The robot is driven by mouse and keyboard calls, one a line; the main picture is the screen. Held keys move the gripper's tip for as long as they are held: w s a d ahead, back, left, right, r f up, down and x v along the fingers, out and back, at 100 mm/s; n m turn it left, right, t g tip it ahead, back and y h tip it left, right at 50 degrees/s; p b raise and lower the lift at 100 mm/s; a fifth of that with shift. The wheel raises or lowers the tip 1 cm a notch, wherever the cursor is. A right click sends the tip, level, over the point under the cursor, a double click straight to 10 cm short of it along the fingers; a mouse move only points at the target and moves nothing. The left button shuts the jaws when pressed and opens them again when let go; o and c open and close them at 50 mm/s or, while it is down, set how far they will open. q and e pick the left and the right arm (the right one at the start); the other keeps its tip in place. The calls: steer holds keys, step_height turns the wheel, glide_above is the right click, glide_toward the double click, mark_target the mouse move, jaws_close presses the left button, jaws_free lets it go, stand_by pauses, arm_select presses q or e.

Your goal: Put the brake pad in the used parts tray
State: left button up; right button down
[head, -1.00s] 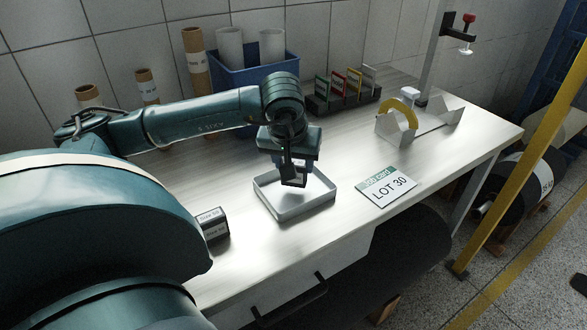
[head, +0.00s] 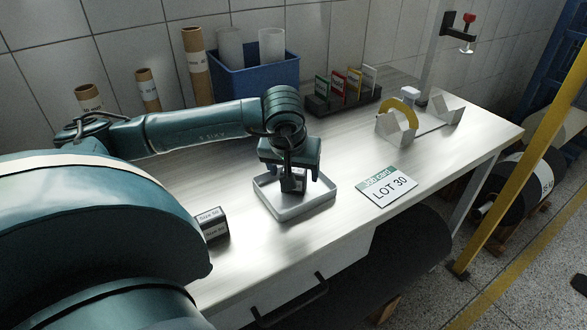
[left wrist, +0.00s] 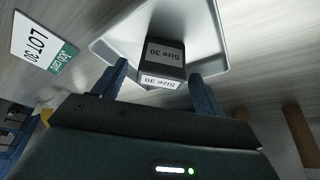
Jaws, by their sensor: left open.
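A dark block labelled "Size 30", which looks like the brake pad (head: 292,185), is in the shallow light-grey tray (head: 301,210). My left gripper (head: 291,176) is open over the tray, with a finger on either side of the block. In the left wrist view the block (left wrist: 164,52) lies between the two blue fingers (left wrist: 160,78), with visible gaps to them, and the tray (left wrist: 208,35) is behind it. The tray's label is not visible. My right gripper is not in view.
Dark "Size 50" blocks (head: 212,224) stand left of the tray near the table's front edge. A "LOT 30" job card (head: 386,187) lies to the right. A blue bin (head: 255,75), cardboard tubes (head: 196,66) and a card rack (head: 343,97) stand at the back.

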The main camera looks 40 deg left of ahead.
arm_select(q)
steer(key=shift+r, duration=0.25)
steer(key=v, duration=1.1)
steer(key=shift+r+p, duration=0.4)
steer(key=shift+p, duration=0.05)
steer(key=shift+s+d, duration=0.1)
steer(key=shift+s, duration=0.05)
